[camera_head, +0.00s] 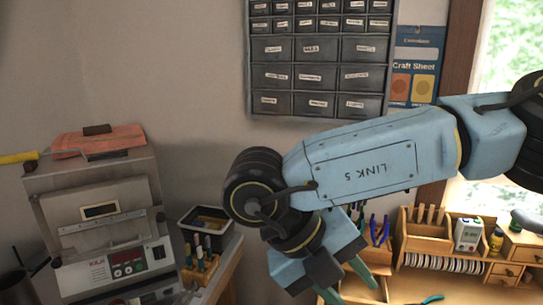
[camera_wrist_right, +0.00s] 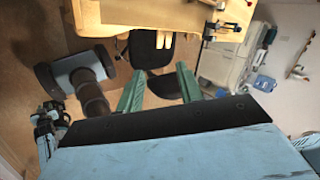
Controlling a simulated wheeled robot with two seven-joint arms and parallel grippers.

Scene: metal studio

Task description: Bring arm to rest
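My right arm reaches in from the right in the head view, with its blue link lettered LINK 5 (camera_head: 365,165) raised across the middle of the picture. Its wrist bends down, and my right gripper (camera_head: 356,291) hangs near the bottom edge, partly cut off by it. In the right wrist view the two green fingers of the right gripper (camera_wrist_right: 159,72) stand well apart with nothing held between them. My left gripper does not show in the head view, and I cannot make it out in the wrist view.
A kiln-like box (camera_head: 100,225) and a black bin (camera_head: 207,222) stand at the left. A wooden organizer (camera_head: 420,243) with tools stands at the lower right, close to the gripper. Wall drawers (camera_head: 318,75) hang behind.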

